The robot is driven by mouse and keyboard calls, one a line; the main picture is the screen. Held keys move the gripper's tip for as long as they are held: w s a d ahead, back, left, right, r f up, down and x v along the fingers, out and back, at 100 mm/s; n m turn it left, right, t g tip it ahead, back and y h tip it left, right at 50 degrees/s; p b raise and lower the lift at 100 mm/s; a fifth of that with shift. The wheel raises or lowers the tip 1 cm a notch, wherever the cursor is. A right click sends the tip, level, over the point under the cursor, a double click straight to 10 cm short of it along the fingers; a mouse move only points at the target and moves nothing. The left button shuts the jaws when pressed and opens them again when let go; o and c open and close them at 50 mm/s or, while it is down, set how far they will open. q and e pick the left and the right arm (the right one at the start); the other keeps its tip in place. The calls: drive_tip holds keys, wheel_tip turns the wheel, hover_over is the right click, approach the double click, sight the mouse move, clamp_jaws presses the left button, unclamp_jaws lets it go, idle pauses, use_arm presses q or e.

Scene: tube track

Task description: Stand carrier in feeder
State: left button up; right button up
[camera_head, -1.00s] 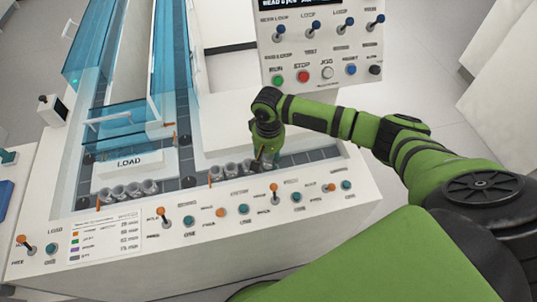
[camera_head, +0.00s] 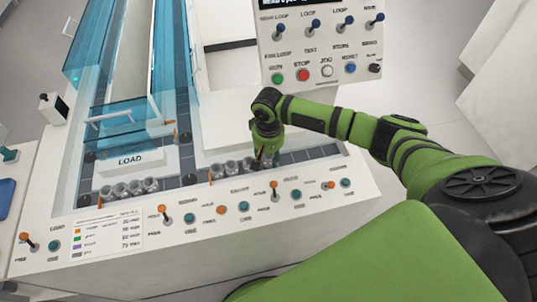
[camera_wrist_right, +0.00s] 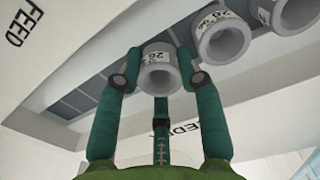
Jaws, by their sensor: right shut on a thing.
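My right gripper (camera_head: 264,158) reaches down to the feeder track (camera_head: 318,153) at the front of the machine. In the right wrist view its two green fingers (camera_wrist_right: 160,80) are shut on the sides of a grey, hollow cylindrical carrier (camera_wrist_right: 158,78) with a white label. The carrier is at the row's end over the track; I cannot tell if it rests on the floor. Other upright carriers (camera_head: 232,167) stand to its left in the head view; two labelled ones show beside it in the wrist view (camera_wrist_right: 222,42). My left gripper is not in view.
Another row of carriers (camera_head: 128,188) stands below the LOAD block (camera_head: 130,159). Orange-tipped and teal controls line the front panel (camera_head: 243,207). A button panel (camera_head: 320,50) stands behind my right arm. Blue clear covers (camera_head: 110,120) rise at left. The track right of my gripper is empty.

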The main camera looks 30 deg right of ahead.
drive_tip(key=shift+f, duration=0.25)
drive_tip(key=o, duration=0.9)
drive_tip(key=shift+f, duration=0.1)
drive_tip(key=shift+o, duration=0.2)
wheel_tip(320, 180, up, 12)
idle(0.9)
